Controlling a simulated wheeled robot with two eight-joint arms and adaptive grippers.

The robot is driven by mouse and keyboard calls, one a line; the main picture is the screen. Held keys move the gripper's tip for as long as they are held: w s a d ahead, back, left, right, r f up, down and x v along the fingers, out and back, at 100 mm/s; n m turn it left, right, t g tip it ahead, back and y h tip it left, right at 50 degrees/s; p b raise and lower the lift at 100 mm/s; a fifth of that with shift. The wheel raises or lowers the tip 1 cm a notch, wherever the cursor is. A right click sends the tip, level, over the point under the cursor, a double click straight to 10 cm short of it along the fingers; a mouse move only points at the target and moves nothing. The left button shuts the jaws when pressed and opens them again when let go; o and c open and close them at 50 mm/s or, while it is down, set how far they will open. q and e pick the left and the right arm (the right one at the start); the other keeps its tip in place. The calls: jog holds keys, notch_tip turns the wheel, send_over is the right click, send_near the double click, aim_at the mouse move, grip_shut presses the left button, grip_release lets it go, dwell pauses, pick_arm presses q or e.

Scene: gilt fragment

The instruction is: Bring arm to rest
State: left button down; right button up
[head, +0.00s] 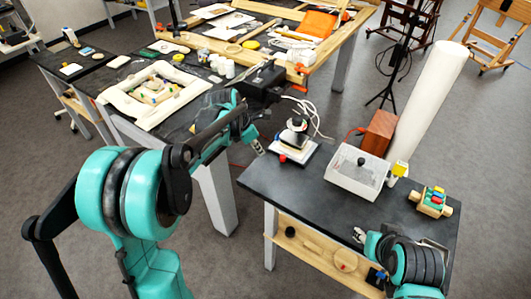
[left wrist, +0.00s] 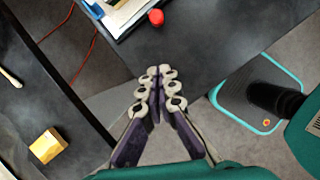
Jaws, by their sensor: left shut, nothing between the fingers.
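My left arm comes in from the left in the head view and reaches over the gap between the two dark tables. Its gripper (head: 258,147) is near the left edge of the right-hand table (head: 300,187). In the left wrist view the left gripper (left wrist: 160,72) has its grey fingertips together, shut and empty, touching nothing that I can see. My right arm is folded at the bottom right, in front of the right-hand table. What seems to be its gripper (head: 358,235) shows small at the table's front edge, and its jaws are unclear.
A white-based device (head: 293,150) with a red knob (left wrist: 156,17) stands just beyond my left gripper. A padded tray (head: 155,95) lies on the left table.

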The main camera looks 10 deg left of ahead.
pick_arm(q)
jog(key=v, duration=0.2)
jog(key=shift+s+r, duration=0.2)
jog(key=shift+r, duration=0.05)
